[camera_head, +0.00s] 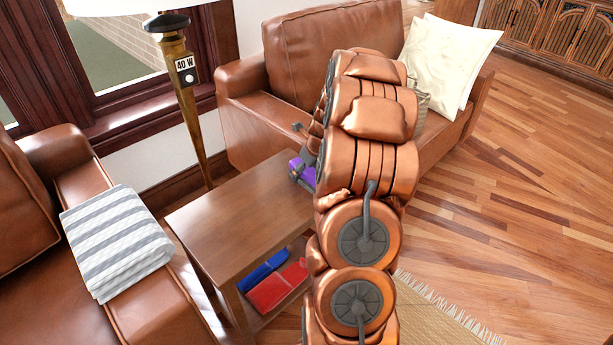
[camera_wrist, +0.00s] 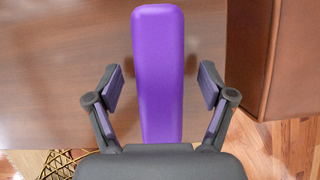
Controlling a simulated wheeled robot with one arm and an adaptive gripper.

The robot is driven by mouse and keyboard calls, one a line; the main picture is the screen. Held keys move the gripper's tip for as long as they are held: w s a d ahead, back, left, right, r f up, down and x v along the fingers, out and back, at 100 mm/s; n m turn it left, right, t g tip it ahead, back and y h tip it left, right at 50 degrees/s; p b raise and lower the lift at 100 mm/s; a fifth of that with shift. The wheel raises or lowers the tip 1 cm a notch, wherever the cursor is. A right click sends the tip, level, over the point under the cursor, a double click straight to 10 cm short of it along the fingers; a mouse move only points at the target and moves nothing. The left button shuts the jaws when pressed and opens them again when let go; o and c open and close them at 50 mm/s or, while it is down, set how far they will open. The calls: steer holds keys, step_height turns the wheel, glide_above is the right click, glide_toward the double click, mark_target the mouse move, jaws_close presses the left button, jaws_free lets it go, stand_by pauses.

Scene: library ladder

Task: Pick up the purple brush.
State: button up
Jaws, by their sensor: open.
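The purple brush (camera_wrist: 158,70) shows in the wrist view as a long purple shape over the brown side table, running from the top down between my fingers. My gripper (camera_wrist: 160,92) is open, with one finger on each side of the brush and a gap on both sides. In the head view a bit of purple (camera_head: 304,171) shows at the gripper beside my arm, which hides most of that spot. The brush's lower end is hidden behind the gripper's palm in the wrist view.
The side table (camera_head: 222,210) has a lower shelf with a blue item (camera_head: 262,272) and a red item (camera_head: 276,288). Leather armchairs stand behind (camera_head: 250,105) and at left. A striped blanket (camera_head: 115,240) lies on the left armrest. A lamp (camera_head: 190,100) stands behind the table.

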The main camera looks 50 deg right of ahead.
steer(key=shift+w+f, duration=0.25)
steer(key=shift+f, duration=0.25)
steer(key=shift+f+p, duration=0.2)
steer(key=shift+p, duration=0.4)
stand_by(0.7)
steer(key=c, duration=1.3)
